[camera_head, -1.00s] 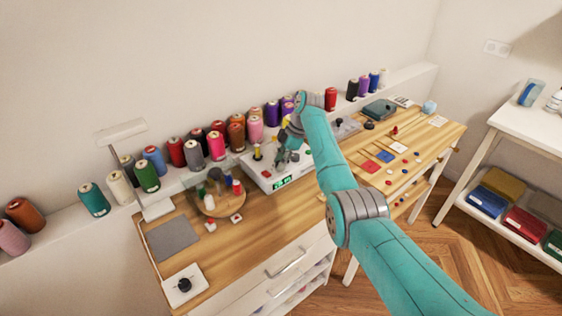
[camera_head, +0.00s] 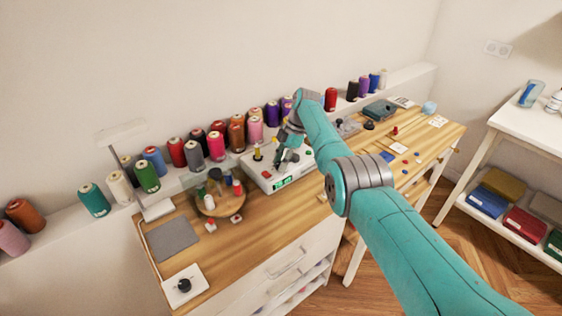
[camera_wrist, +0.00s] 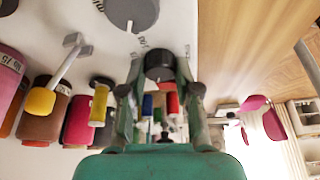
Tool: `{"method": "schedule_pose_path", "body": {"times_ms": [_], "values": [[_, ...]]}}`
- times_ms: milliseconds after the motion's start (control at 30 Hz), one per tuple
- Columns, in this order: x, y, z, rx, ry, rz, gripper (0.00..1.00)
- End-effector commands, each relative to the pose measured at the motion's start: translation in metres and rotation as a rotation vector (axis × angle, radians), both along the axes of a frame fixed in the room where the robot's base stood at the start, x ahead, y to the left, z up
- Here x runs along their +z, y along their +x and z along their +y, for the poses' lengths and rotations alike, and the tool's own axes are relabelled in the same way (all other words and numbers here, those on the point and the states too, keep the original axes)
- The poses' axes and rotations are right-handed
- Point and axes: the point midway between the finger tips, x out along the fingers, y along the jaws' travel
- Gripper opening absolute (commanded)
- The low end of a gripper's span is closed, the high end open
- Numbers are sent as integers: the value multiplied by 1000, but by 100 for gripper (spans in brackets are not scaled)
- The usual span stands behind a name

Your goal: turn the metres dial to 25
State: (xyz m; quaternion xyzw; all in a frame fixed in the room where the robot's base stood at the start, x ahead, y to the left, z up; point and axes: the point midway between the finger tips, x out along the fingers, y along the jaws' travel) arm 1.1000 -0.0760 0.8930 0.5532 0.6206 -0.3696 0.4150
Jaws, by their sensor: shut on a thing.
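The white machine box (camera_head: 256,176) stands on the wooden bench, with a green lit display (camera_head: 283,184) on its front; its digits are too small to read surely. My gripper (camera_head: 283,155) is over the top of the box. In the wrist view, my gripper (camera_wrist: 159,72) is shut on a small dark round dial (camera_wrist: 158,62), one finger on each side. The held dial is hidden in the head view.
A yellow spool (camera_head: 257,153) stands on the box's left part. A round wooden tray (camera_head: 222,208) with small spools is left of the box. Thread cones (camera_head: 216,146) line the ledge behind.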

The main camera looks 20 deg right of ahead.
Motion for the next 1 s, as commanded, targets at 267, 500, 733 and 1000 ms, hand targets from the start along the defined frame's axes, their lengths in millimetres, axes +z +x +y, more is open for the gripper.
{"method": "schedule_pose_path", "body": {"times_ms": [267, 500, 733, 1000], "values": [[-1, 0, -1, -1, -1, 2, 42], [0, 0, 0, -1, 0, 0, 58], [5, 0, -3, -1, 0, 0, 58], [47, 3, -20, -3, -1, -1, 58]]}}
